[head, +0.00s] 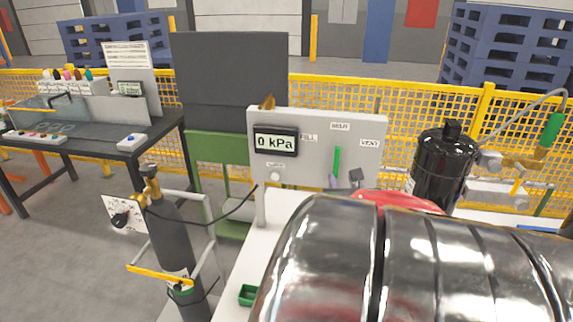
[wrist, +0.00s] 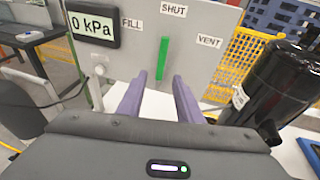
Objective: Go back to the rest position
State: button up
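My gripper (wrist: 155,88) shows in the wrist view with its two purple fingers apart and nothing visible between them. It is in front of the grey valve panel (wrist: 222,65), and the green lever (wrist: 163,58) appears just beyond the fingertips. The lever stands upright, below the SHUT label and between FILL and VENT. In the head view the lever (head: 337,161) is upright too, and small parts of my gripper (head: 344,181) show below it. My shiny arm hides the rest. The gauge (wrist: 93,28) reads 0 kPa.
A black canister (head: 442,165) stands right of the panel. A grey gas cylinder (head: 174,235) stands at left, with a dark hose to the panel. A small green tray (head: 248,294) lies on the white surface. A workbench (head: 90,146) and yellow mesh fence (head: 420,112) are behind.

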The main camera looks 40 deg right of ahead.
jog(key=shift+v, duration=0.75)
jog(key=w+a+f+m+g+y, duration=0.1)
jog(key=w+a+f+m+y, duration=0.2)
jog(key=a+m, duration=0.45)
jog(key=w+a+f+m+g+y, duration=0.1)
jog(key=w+a+f+m+y, duration=0.2)
jog(key=a+m, duration=0.4)
jog(key=s+a+r+m+g+y, duration=0.1)
jog(key=a+m, duration=0.3)
jog(key=a, duration=0.5)
jog(key=s+a+r+m+g+y, duration=0.1)
jog(key=s+a+m, duration=0.3)
jog(key=a, duration=0.4)
jog(key=s+a+r+m+g+y, duration=0.1)
jog(key=s+a+m+y, duration=0.1)
jog(key=a, duration=0.7)
jog(key=shift+s+a+m+y, duration=0.3)
jog(key=shift+s+m+y, duration=0.15)
jog(key=shift+m, duration=0.8)
